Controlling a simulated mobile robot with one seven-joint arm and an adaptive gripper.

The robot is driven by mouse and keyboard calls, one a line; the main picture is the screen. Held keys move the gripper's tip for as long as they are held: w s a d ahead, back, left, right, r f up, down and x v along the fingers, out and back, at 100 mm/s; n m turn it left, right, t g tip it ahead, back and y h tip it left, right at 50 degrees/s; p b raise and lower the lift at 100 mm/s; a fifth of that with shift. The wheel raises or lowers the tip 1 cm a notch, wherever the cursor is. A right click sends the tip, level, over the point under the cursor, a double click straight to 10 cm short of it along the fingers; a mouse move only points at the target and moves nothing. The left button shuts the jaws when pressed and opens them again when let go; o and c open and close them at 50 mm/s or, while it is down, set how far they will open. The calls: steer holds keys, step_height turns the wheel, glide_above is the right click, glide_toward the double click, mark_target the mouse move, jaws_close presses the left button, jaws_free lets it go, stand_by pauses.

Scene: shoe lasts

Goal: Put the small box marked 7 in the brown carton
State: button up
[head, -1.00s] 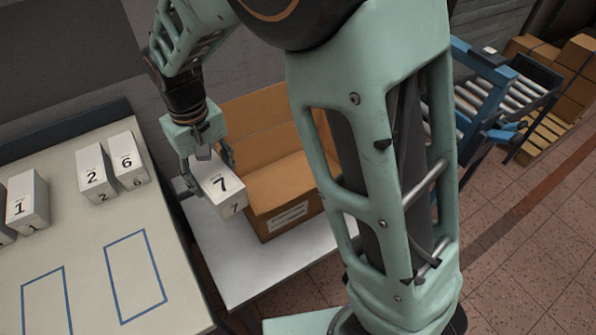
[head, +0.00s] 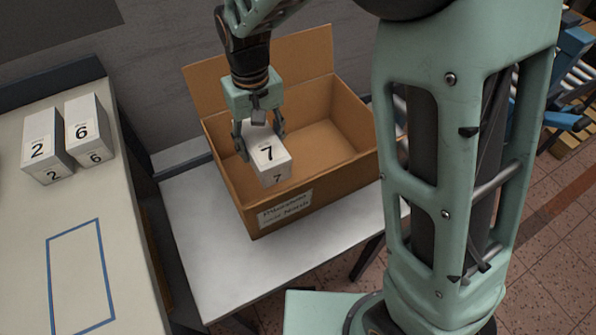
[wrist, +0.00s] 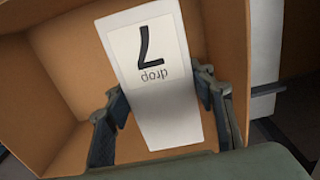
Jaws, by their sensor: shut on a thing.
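The small white box marked 7 (head: 268,160) is held in my gripper (head: 259,140), whose fingers are shut on its two sides. In the head view the box shows over the left part of the open brown carton (head: 285,210), in front of its inside. How high it is above the carton floor is hard to tell. In the wrist view, the box (wrist: 150,75) lies between the fingers (wrist: 165,115), with its 7 upside down, and the carton's brown walls (wrist: 65,60) are around it. The carton's flaps are open and its visible floor is bare.
The carton stands on a white table (head: 215,255). To the left, a pale bench (head: 30,225) carries boxes marked 2 (head: 42,145) and 6 (head: 88,128) and a blue outlined rectangle (head: 80,275). A roller conveyor (head: 572,75) is at the far right.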

step_height(320, 180, down, 11)
steer(key=shift+w+r+b, duration=0.1)
steer(key=shift+r+b, duration=0.1)
steer(key=shift+b, duration=0.85)
steer(key=shift+f, duration=0.15)
steer(key=o, duration=1.4)
step_height(320, 180, up, 12)
steer(key=shift+r+p, duration=0.2)
steer(key=shift+p, duration=0.95)
